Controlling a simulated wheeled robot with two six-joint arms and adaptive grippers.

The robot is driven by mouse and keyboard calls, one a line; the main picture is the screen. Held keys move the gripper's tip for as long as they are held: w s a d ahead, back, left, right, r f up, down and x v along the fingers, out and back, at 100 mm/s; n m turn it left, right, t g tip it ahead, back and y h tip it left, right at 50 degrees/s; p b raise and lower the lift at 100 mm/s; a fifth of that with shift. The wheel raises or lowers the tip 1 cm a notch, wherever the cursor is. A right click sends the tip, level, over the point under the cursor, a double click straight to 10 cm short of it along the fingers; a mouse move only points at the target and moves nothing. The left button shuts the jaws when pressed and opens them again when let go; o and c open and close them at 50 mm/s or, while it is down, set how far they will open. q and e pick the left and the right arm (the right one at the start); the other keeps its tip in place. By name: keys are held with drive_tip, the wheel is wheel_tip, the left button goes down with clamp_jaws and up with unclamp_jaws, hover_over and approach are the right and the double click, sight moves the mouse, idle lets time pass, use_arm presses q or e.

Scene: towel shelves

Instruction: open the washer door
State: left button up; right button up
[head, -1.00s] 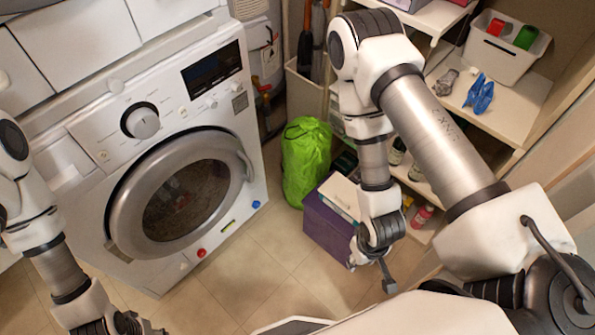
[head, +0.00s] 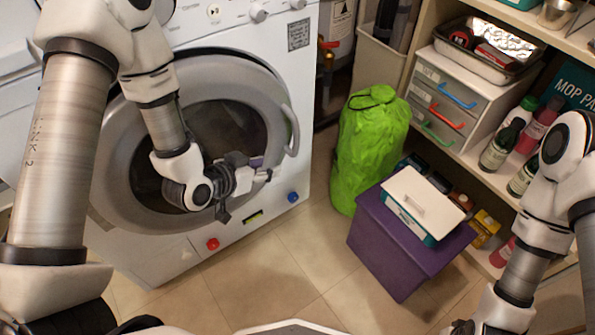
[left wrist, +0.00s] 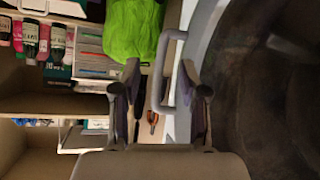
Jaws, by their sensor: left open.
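The washer (head: 300,80) stands at the left in the head view. Its round grey door (head: 130,190) looks closed against the front. The curved door handle (head: 293,130) is on the door's right side. My left gripper (head: 262,174) is in front of the door, just below and left of the handle, open and empty. In the left wrist view the handle (left wrist: 156,85) shows between the two spread fingers (left wrist: 160,105); I cannot tell whether they touch it. My right gripper (head: 462,326) is at the bottom edge, partly cut off, its jaws unclear.
A green bag (head: 368,145) stands right of the washer. A purple box (head: 390,245) with a white-lidded case (head: 425,205) on it is on the floor. Shelves (head: 470,160) with drawers and bottles line the right. The floor before the washer is clear.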

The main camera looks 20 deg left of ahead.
sight(294, 141)
use_arm(q)
drive_tip(key=w+d+t+h+b, duration=0.1)
drive_tip(key=w+t+b, duration=0.1)
drive_tip(key=b, duration=0.4)
drive_tip(key=w+d+f+m+t+h+b, duration=0.1)
drive_tip(key=w+b, duration=0.4)
drive_tip(key=b, duration=0.1)
drive_tip(key=w+d+m+t+h+b, duration=0.1)
drive_tip(key=w+d+t+b, duration=0.1)
drive_tip(key=w+b, duration=0.2)
drive_tip(key=shift+w+f+t+h+b, duration=0.2)
drive_tip(key=shift+f+t+h+b, duration=0.15)
drive_tip(key=shift+b, duration=0.8)
drive_tip(key=shift+w+r, duration=0.1)
drive_tip(key=shift+w, duration=0.05)
clamp_jaws()
use_arm(e)
wheel_tip(294, 141, down, 22)
drive_tip(key=w, duration=0.1)
